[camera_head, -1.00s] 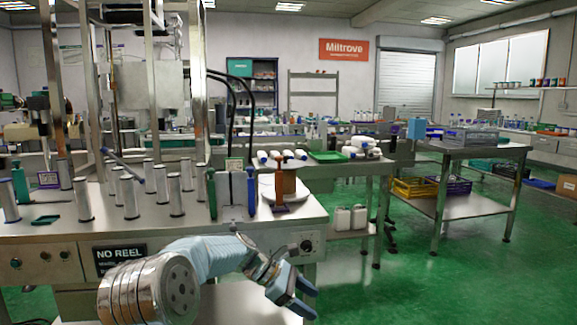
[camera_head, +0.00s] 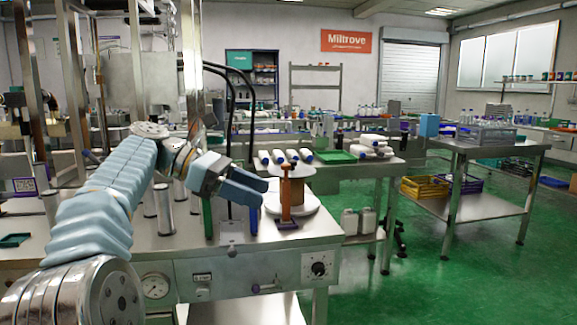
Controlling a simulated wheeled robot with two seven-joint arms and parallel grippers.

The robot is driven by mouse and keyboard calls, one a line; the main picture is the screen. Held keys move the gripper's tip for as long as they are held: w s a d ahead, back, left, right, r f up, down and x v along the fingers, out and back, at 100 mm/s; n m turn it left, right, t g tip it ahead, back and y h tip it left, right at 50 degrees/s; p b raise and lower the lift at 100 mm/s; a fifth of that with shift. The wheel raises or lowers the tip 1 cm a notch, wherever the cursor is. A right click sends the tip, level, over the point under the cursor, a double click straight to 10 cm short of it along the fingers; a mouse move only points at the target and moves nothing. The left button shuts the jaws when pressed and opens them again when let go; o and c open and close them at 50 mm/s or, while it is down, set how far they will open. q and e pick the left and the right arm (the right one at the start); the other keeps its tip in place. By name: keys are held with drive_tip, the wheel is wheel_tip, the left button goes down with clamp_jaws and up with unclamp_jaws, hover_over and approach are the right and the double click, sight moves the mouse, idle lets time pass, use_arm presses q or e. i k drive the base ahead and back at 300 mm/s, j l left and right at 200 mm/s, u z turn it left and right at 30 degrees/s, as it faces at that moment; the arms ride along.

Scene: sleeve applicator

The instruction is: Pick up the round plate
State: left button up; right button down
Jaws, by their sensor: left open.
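A white round plate (camera_head: 309,205) lies flat on the right part of the steel machine table. A brown cylindrical core rises above it with a pale disc (camera_head: 301,171) on top. An orange-brown upright post (camera_head: 286,190) stands in front and hides part of the plate. My left gripper (camera_head: 256,189) is open and empty. It appears just left of the post and plate, with its fingers pointing right, above the table. It does not visibly touch the plate; its exact depth is unclear. My right gripper is out of view.
Green and blue upright handles (camera_head: 208,215) stand below my left gripper. Metal cylinders (camera_head: 164,208) stand to the left on the table. A bench behind holds white rolls (camera_head: 292,155) and a green tray (camera_head: 334,156). The green floor to the right is open before a steel table (camera_head: 480,205).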

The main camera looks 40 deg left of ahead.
sight(298, 171)
drive_tip(key=i+j, duration=0.25)
drive_tip(key=j, duration=0.15)
drive_tip(key=i+j, duration=0.25)
drive_tip(key=j, duration=0.15)
drive_tip(key=i+j, duration=0.25)
drive_tip(key=j, duration=0.15)
drive_tip(key=i+j, duration=0.25)
drive_tip(key=j, duration=0.15)
